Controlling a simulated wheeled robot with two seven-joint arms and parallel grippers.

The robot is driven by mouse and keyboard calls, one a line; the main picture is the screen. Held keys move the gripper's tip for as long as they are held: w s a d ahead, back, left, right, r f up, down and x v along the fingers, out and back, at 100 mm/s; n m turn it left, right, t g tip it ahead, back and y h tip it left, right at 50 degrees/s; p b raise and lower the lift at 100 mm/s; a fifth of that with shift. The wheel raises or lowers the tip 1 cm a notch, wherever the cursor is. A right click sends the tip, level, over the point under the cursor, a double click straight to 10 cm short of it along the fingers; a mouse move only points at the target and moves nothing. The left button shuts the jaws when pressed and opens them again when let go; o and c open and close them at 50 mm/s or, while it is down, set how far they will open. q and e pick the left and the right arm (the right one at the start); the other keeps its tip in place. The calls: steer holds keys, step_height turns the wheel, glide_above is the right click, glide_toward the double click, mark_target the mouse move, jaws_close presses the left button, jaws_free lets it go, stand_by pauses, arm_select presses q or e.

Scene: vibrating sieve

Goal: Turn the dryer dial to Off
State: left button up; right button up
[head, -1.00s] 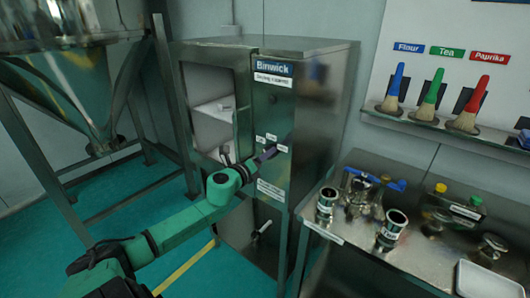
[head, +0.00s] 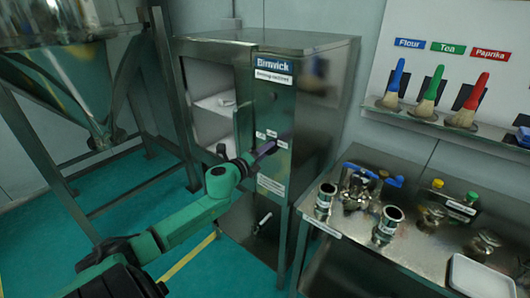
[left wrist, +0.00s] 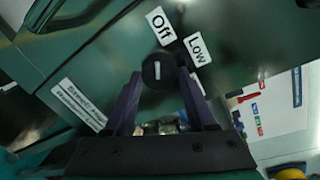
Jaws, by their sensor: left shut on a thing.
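The dryer (head: 315,110) is a tall metal cabinet marked "Binwick", with small white labels on its front. My left gripper (head: 270,149) reaches in to the panel beside these labels. In the left wrist view, the round black dial (left wrist: 157,70) has a short white mark. The mark stands upright in the picture, roughly towards the "Off" label (left wrist: 160,27). The "Low" label (left wrist: 197,48) is to its upper right. My left gripper's purple fingers (left wrist: 159,78) are on both sides of the dial, shut on it. In the head view the gripper mostly hides the dial. My right gripper is out of view.
A metal hopper (head: 75,80) on a frame stands left of the dryer. A metal bench (head: 365,240) with sieve parts and a white tray (head: 485,272) is at the right. Brushes (head: 430,100) stand on a wall shelf above it.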

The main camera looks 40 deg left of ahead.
arm_select(q)
steer(key=o, duration=1.4)
steer(key=shift+c, duration=0.2)
steer(key=shift+s, duration=0.15)
steer(key=s+d+r, duration=0.1)
steer(key=s, duration=1.3)
steer(key=shift+d+r, duration=0.15)
steer(key=shift+r, duration=0.2)
